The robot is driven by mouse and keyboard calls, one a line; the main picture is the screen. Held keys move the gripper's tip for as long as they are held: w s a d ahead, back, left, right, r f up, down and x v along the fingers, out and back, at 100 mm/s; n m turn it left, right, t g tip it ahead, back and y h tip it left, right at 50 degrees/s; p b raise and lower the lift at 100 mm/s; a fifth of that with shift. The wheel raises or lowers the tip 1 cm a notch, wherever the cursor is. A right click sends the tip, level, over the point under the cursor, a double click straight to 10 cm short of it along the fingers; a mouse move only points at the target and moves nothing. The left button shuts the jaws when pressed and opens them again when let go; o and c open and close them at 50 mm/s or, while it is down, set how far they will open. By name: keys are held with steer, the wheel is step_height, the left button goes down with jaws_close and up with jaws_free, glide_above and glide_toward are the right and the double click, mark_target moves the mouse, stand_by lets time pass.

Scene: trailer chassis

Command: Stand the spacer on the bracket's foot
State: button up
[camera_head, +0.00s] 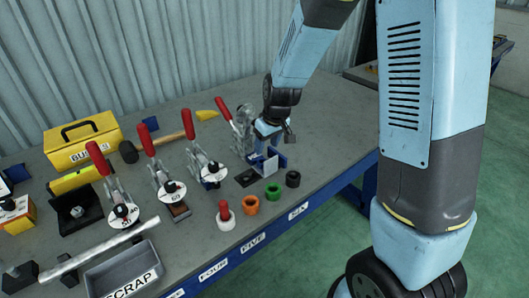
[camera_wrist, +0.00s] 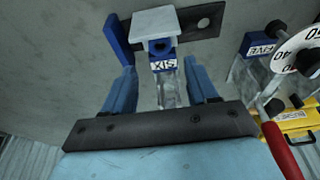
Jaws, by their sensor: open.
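The pale grey bracket (camera_head: 270,165) stands in a blue holder at station six; its light plate (camera_wrist: 156,20) shows at the top of the wrist view, above a blue block labelled SIX (camera_wrist: 163,65). My gripper (camera_head: 269,143) is low beside the bracket. In the wrist view its two blue fingers (camera_wrist: 161,68) are apart, with the labelled block and a pale metal part showing between them. I see nothing held. Ring-shaped pieces that may be spacers stand at the front: orange (camera_head: 250,204), green (camera_head: 272,192) and black (camera_head: 292,179). Which one is the spacer I cannot tell.
Toggle clamps with red handles (camera_head: 145,140) stand in a row to the left. The bench's right end (camera_head: 340,130) is clear.

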steer(key=shift+v, duration=2.15)
steer(key=s+d+r+m+t, duration=0.1)
steer(key=s+d+r+m, duration=0.1)
steer(key=s+d+r, duration=0.4)
steer(key=s+d+r+m+t, duration=0.1)
steer(key=s+d+r, duration=0.25)
steer(key=r, duration=0.45)
steer(key=s+d+r+m, duration=0.2)
steer(key=s+d+r, duration=0.1)
steer(key=s, duration=0.3)
steer(key=s+d+r+m+t+h, duration=0.1)
steer(key=s+d+r, duration=0.2)
steer(key=s, duration=0.4)
steer(key=shift+s+d+r+m+h, duration=0.3)
steer(key=shift+d+m, duration=0.1)
steer(key=shift+d, duration=0.2)
